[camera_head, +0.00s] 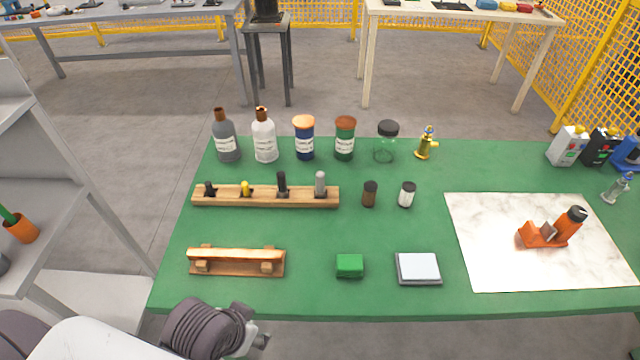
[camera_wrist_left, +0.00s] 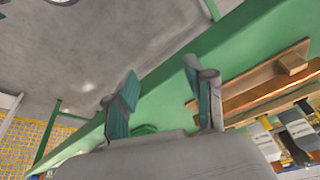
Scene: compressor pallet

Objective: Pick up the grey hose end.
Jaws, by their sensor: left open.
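A grey upright piece (camera_head: 320,183), which looks like the grey hose end, stands at the right end of a long wooden rack (camera_head: 265,201) on the green table. Beside it in the rack stand a dark piece (camera_head: 282,183), a yellow piece (camera_head: 245,189) and a black piece (camera_head: 210,189). My left gripper (camera_head: 260,342) is at the front edge of the table, low in the head view and well short of the rack. In the left wrist view its two fingers (camera_wrist_left: 163,102) are apart with nothing between them. My right gripper is not in view.
A low wooden stand (camera_head: 237,262) lies between my left gripper and the rack. A green block (camera_head: 349,265) and a white-topped pad (camera_head: 418,268) lie to its right. Bottles and jars (camera_head: 304,140) line the back. An orange tool (camera_head: 550,232) sits on a marbled sheet (camera_head: 485,265).

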